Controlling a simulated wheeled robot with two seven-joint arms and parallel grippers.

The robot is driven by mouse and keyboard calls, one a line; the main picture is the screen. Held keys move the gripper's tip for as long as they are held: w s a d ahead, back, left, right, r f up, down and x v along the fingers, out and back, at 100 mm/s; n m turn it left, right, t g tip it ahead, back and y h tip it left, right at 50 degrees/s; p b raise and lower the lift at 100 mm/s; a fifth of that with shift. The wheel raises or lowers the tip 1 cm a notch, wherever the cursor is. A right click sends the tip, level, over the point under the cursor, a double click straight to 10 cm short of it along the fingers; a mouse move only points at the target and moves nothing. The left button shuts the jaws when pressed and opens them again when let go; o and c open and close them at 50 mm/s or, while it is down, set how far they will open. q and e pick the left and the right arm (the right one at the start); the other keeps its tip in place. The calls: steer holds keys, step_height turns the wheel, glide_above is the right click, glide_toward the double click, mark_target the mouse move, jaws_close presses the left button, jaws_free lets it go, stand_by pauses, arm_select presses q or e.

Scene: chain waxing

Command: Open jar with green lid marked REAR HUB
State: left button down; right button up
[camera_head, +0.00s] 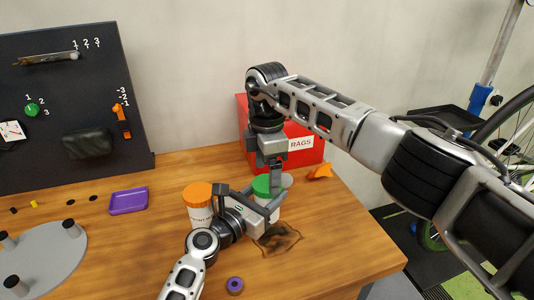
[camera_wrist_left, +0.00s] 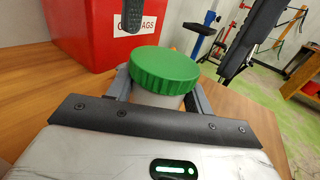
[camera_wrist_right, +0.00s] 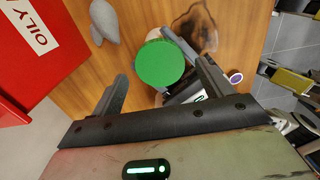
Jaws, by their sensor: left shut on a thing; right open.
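The jar with the green lid (camera_head: 261,184) stands upright on the table, right of an orange-lidded jar (camera_head: 198,205). Its label is not readable here. My left gripper (camera_wrist_left: 160,93) is shut around the jar's pale body, just below the green lid (camera_wrist_left: 165,68), which is on the jar. My right gripper (camera_head: 276,184) points down from above, close to the lid. In the right wrist view, its open fingers are spread wide on either side of the green lid (camera_wrist_right: 160,64), with nothing held between them. How far the fingertips are above the lid is hard to tell.
A red oily rags box (camera_head: 303,149) stands behind the jar. An orange item (camera_head: 320,171) and a grey object (camera_wrist_right: 104,20) lie nearby. A dark stain (camera_head: 277,239) marks the wood in front.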

mark_target(267, 186)
steer(key=shift+f, duration=1.2)
